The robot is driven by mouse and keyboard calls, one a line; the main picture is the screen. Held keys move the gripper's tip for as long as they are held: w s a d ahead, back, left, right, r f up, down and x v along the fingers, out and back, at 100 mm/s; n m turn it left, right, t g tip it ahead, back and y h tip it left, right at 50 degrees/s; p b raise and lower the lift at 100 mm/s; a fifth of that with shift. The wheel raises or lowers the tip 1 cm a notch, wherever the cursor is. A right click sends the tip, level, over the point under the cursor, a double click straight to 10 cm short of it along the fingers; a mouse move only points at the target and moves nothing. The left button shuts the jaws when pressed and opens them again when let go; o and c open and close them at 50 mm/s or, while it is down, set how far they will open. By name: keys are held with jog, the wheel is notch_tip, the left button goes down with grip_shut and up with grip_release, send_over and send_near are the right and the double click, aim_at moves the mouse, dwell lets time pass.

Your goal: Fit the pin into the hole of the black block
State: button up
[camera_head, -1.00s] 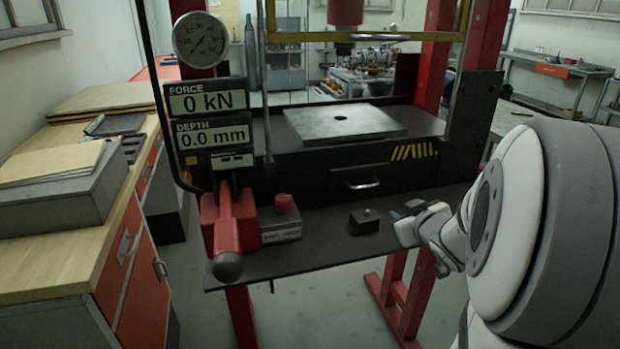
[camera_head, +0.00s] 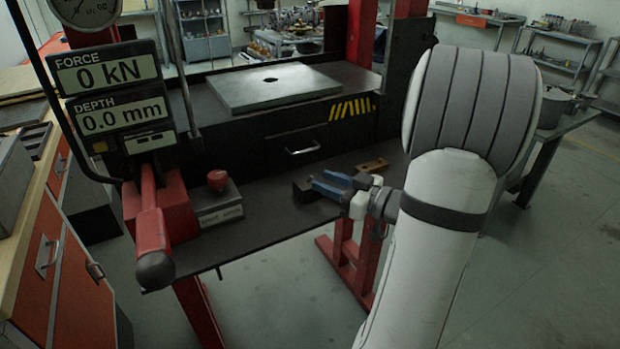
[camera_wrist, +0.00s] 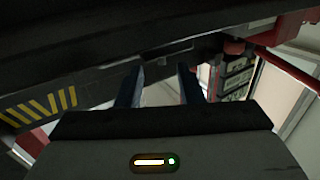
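The black block (camera_head: 303,191) sits on the dark lower shelf of the press in the head view. My gripper's blue fingers (camera_head: 326,184) are in front of its right part and hide its top, so its hole does not show. I cannot tell whether the fingers touch it. In the wrist view my gripper (camera_wrist: 160,82) has its two fingers apart with nothing seen between them. I cannot make out a pin in either current view.
The shelf (camera_head: 262,228) also carries a grey box with a red knob (camera_head: 218,182) and a small wooden piece (camera_head: 372,165). The press's red lever (camera_head: 151,225) juts forward at the left. A drawer (camera_head: 300,150) and plate (camera_head: 270,88) are above.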

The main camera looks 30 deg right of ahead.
aim_at(313, 178)
jog(key=shift+p+x, duration=0.35)
jog(key=shift+x, duration=2.85)
jog(key=shift+a, duration=0.1)
jog(key=shift+c, duration=0.3)
jog(key=shift+s, duration=0.1)
grip_shut()
